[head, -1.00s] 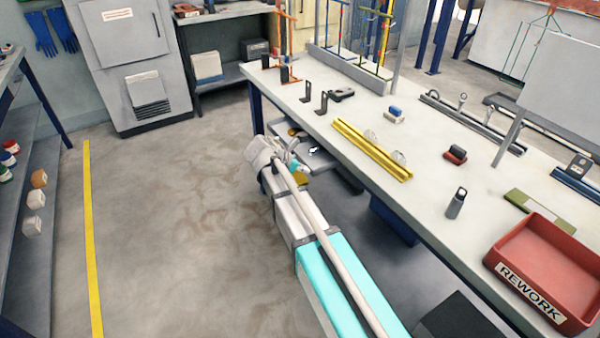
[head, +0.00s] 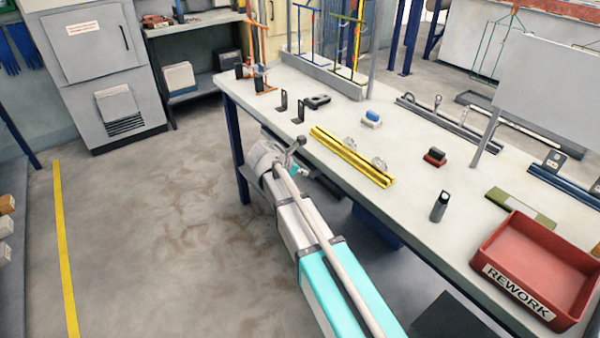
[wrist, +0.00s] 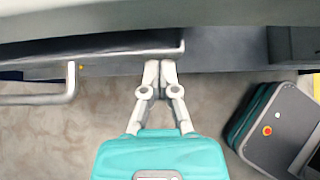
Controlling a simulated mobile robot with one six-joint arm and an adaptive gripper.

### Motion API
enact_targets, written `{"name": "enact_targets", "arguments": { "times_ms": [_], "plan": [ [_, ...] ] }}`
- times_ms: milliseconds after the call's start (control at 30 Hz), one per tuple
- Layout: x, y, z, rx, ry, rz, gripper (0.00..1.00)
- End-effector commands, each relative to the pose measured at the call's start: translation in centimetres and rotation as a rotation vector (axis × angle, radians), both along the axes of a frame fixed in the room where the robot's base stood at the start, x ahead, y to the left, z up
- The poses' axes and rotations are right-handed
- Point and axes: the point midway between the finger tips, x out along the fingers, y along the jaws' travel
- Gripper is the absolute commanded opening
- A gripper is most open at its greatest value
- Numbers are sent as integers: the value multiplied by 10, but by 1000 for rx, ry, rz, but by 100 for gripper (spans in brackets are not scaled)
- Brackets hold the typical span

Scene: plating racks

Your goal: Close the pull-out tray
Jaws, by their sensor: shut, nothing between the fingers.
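My gripper (wrist: 160,68) is shut and empty in the wrist view, its fingertips together at the table's front edge. In the head view my gripper (head: 298,143) is at the front edge of the worktable, at the end of my arm. In the wrist view a dark, grey-edged front, seemingly the pull-out tray (wrist: 100,52), lies just under the tabletop, left of the fingertips. A light grey bar handle (wrist: 40,99) juts out at the left, apart from the fingers. Whether the fingertips touch the tray is unclear. In the head view the tray is mostly hidden by my arm and the tabletop.
The worktable (head: 400,215) holds a yellow rail (head: 352,156), a dark bottle (head: 439,207) and a red REWORK bin (head: 535,265). A grey cabinet (head: 100,75) stands at the back left. The floor (head: 150,220) left of my arm is clear.

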Motion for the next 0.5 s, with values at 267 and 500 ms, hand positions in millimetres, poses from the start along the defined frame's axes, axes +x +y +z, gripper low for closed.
{"name": "enact_targets", "arguments": {
  "times_ms": [267,500],
  "plan": [
    [-2,5,0,0,1,2,0],
    [-11,21,0,0,0,0,0]
  ]
}}
